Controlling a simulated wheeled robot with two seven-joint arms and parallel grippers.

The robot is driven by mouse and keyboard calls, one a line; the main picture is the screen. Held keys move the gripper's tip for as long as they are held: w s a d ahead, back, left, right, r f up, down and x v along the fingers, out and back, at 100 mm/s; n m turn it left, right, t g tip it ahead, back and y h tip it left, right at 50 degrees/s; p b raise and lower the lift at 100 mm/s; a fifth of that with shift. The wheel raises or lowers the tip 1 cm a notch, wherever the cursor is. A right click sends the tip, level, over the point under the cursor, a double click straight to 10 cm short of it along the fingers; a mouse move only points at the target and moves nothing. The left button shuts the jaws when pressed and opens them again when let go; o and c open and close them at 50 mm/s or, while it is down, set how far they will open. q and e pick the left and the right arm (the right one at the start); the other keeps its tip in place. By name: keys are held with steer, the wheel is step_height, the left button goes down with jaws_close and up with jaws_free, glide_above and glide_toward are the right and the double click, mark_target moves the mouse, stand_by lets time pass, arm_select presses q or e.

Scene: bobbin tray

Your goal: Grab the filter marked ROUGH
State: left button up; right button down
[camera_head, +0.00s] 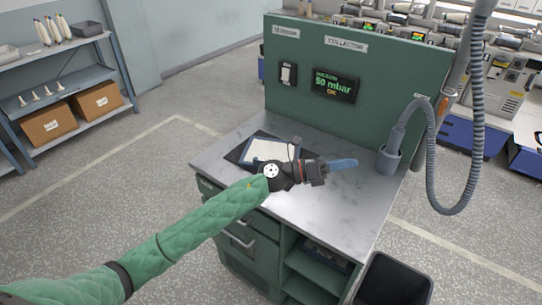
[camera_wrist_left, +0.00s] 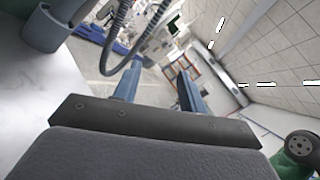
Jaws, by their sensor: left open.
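I can make out no filter with the word ROUGH in either view. My left gripper (camera_head: 342,164) is above the right part of the grey metal worktop (camera_head: 330,205), its blue fingers pointing right toward the hose holder. In the left wrist view its two fingers (camera_wrist_left: 160,88) stand apart with nothing between them. The green cabinet (camera_head: 238,220) under the worktop has drawers at left and an open compartment (camera_head: 312,268) at right. Some flat items lie on its upper shelf, too small to identify. My right gripper is in neither view.
A green panel (camera_head: 300,62) labelled COLLECTOR carries a switch (camera_head: 288,74) and a display (camera_head: 334,85) reading 50 mbar. A grey cup (camera_head: 388,160) holds a hose (camera_head: 474,150). A black bin (camera_head: 394,280) stands in front.

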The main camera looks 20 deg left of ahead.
arm_select(q)
step_height(320, 180, down, 5)
steer(key=w+a+m+g+y, duration=0.2)
steer(key=w+m+g+y, duration=0.1)
steer(key=m+g+y, duration=0.3)
steer(key=m+y, duration=0.5)
steer(key=y, duration=0.7)
glide_above(266, 159)
steer(key=s, duration=0.1)
step_height(266, 159, down, 3)
steer(key=shift+r, duration=0.2)
steer(key=shift+a, duration=0.3)
steer(key=shift+f+p, duration=0.3)
steer(key=shift+f, duration=0.4)
steer(key=shift+f+p, duration=0.3)
steer(key=shift+f, duration=0.05)
steer(key=f+p, duration=0.2)
steer(key=f, duration=0.1)
steer(key=f+p, duration=0.1)
steer(key=shift+w+d+f, duration=0.3)
steer(key=shift+w, duration=0.05)
steer(key=shift+f, duration=0.45)
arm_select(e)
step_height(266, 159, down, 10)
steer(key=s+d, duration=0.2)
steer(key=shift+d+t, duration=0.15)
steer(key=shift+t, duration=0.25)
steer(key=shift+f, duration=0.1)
